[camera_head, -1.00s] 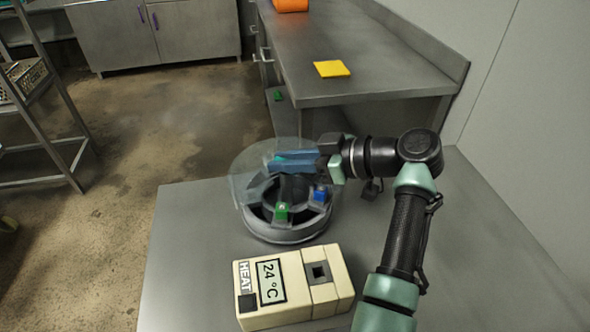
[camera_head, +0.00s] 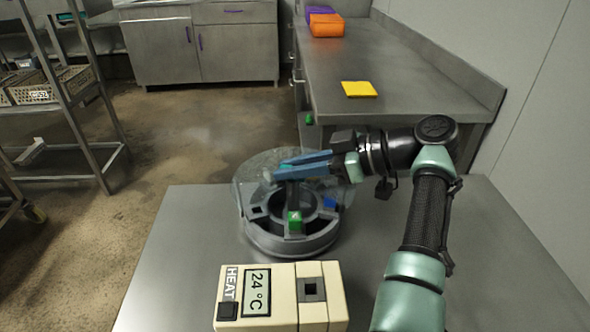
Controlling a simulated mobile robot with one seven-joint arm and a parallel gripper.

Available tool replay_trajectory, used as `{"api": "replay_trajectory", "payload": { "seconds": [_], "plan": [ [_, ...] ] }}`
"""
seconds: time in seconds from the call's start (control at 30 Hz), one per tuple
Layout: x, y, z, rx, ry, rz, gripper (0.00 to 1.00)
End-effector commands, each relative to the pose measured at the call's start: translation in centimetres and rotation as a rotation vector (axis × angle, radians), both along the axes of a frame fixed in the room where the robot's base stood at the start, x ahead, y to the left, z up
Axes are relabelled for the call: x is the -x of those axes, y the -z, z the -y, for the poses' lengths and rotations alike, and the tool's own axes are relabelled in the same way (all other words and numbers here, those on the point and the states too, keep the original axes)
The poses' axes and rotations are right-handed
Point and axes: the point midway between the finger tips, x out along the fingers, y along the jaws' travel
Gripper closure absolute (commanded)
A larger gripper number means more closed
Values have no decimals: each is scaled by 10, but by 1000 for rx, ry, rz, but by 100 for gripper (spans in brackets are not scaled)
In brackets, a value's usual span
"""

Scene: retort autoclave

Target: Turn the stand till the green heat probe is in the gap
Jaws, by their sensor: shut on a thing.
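The stand (camera_head: 262,237) is a round grey ring with slots and spokes on the steel table. A clear cover (camera_head: 248,180) arches over its left and back. The green heat probe (camera_head: 294,221) sits in a slot at the stand's front, toward the heat meter. A blue probe (camera_head: 331,202) sits at its right. My gripper (camera_head: 285,168), with blue fingers, reaches in from the right above the stand. It is shut on a part over the stand's middle, probably its handle (camera_head: 293,192), mostly hidden by the fingers. I cannot clearly tell the cover's gap.
The cream heat meter (camera_head: 284,310) reads 24 °C and has a square socket; it stands in front of the stand. The steel table (camera_head: 180,260) is clear at left and right. Behind is a counter (camera_head: 420,95) with a yellow pad (camera_head: 359,89). A rack (camera_head: 85,130) stands far left.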

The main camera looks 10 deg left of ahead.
Motion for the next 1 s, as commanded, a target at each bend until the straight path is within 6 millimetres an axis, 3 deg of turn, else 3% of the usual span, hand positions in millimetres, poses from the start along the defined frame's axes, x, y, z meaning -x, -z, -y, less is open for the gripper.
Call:
{"api": "replay_trajectory", "payload": {
  "seconds": [0.37,0.4,0.53,0.83,1.0],
  "plan": [
    [-2,-4,1,-3,5,9,100],
    [-2,-4,1,-3,5,9,73],
    [-1,-3,1,-2,4,6,50],
    [0,-1,1,-1,1,1,50],
    [1,-9,17,-1,4,3,50]
  ]
}}
